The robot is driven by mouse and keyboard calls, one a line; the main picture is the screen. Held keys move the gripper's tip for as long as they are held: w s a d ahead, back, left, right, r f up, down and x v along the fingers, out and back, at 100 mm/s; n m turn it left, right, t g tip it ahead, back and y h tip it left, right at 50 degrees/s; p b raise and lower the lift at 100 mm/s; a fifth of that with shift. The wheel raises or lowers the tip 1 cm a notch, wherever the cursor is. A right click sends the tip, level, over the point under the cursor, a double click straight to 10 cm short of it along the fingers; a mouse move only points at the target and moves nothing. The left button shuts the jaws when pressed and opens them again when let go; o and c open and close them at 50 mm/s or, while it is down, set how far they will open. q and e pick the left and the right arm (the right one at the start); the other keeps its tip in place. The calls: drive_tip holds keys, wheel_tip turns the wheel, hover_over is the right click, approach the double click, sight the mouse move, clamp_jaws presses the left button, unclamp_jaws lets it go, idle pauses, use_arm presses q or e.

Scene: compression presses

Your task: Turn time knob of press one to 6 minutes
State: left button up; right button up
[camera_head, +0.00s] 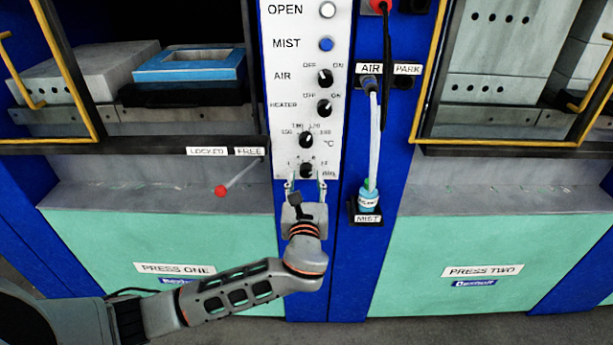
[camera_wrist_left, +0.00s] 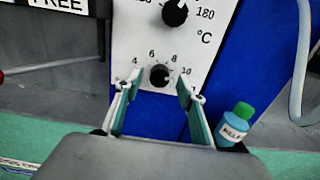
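The time knob (camera_head: 306,170) of press one is the lowest black knob on the white control panel (camera_head: 300,55). It also shows in the left wrist view (camera_wrist_left: 160,75), with a dial marked 4, 6, 8 and 10 around it. I cannot tell exactly where its pointer is set. My left gripper (camera_head: 306,186) is just below and in front of the knob. In the left wrist view its two fingers (camera_wrist_left: 159,88) are spread, one on each side of the knob, with visible gaps to it. The gripper is open and empty. My right gripper is not in view.
The temperature knob (camera_head: 306,139) sits just above the time knob. A release spray bottle (camera_head: 368,200) stands close to the right of my left gripper, with a hose above it. A red-tipped lever (camera_head: 221,190) juts out at the left.

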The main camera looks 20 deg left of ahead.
use_arm(q)
drive_tip(key=shift+w+a, duration=0.2)
drive_tip(key=shift+w, duration=0.5)
drive_tip(key=c, duration=1.1)
